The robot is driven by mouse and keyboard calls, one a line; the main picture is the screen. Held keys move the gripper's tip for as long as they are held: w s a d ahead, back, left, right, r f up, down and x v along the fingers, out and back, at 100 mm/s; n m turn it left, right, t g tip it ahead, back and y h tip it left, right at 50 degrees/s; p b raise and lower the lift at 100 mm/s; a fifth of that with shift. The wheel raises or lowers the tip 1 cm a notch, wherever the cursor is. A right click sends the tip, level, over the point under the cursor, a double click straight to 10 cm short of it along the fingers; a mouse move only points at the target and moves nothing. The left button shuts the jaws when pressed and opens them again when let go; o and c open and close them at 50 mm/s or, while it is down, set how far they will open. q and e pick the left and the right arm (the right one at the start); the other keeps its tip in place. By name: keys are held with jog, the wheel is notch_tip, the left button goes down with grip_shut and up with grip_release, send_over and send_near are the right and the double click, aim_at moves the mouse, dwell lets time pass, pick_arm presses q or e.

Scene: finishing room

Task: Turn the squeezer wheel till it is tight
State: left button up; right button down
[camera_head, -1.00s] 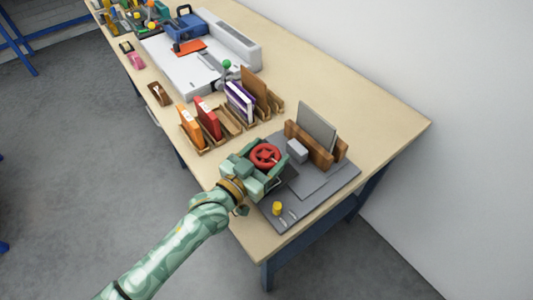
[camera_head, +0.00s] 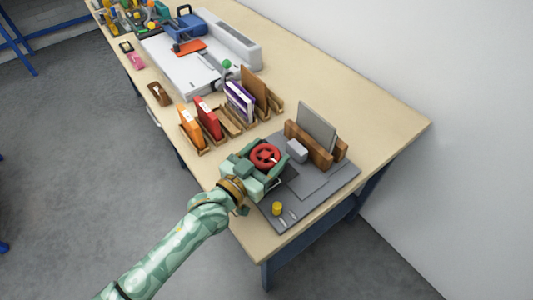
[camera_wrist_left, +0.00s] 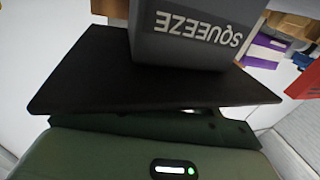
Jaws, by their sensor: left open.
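The red squeezer wheel (camera_head: 265,156) sits near the front end of the bench, at the edge of the grey base plate (camera_head: 318,187). My left gripper (camera_head: 268,160) is at the wheel, its green fingers on either side of it in the head view. It is open; whether a finger touches the wheel I cannot tell. The left wrist view shows a dark grey block marked SQUEEZE (camera_wrist_left: 200,35) close up, with a black plate in front of it. The wheel does not show there. My right gripper is in neither view.
A wooden clamp (camera_head: 315,150) holding a grey panel stands behind the wheel, with a small grey block before it. A yellow knob (camera_head: 277,209) is on the plate's front. A rack with orange, red (camera_head: 208,118) and purple books stands to the left. The bench's far right is clear.

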pick_arm(q)
jog(key=o, duration=1)
jog(key=p+v, duration=0.2)
jog(key=v, duration=1.4)
jog(key=shift+s+a, duration=0.15)
